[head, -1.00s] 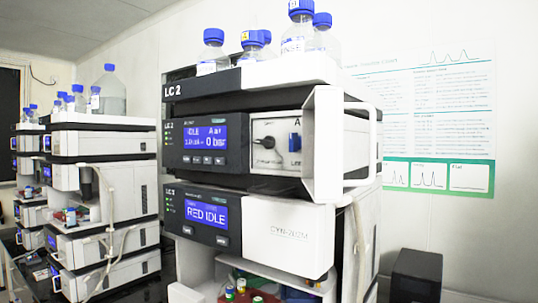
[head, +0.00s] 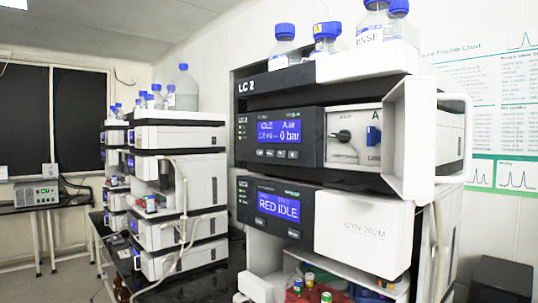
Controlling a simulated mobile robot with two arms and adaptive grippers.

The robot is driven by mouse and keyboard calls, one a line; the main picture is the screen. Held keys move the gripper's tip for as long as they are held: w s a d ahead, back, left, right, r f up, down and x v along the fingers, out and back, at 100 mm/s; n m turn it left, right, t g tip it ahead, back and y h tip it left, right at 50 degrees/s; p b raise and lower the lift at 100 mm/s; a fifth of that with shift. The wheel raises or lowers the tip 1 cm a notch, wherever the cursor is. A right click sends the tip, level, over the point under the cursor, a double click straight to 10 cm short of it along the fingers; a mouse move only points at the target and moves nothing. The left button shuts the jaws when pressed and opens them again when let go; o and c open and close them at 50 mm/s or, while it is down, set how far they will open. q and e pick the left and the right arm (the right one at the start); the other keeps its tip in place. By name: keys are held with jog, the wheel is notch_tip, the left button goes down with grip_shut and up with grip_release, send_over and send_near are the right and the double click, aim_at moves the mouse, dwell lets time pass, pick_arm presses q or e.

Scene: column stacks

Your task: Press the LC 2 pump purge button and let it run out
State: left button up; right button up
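The LC 2 stack (head: 247,86) stands right of centre in the head view, named on its dark top tray. Its pump module (head: 312,120) has a lit blue display (head: 282,134) reading IDLE and 0 bar. A row of small buttons (head: 278,154) lies under the display; their labels are too small to read, so I cannot tell which is purge. The pump's white door (head: 408,135) stands open to the right, baring a panel with a black knob (head: 341,136) and a blue part (head: 373,136). Neither of my grippers is in view.
Blue-capped bottles (head: 327,38) stand on top. Another stack (head: 180,190) stands to the left. A bench (head: 40,206) with an instrument is at far left.

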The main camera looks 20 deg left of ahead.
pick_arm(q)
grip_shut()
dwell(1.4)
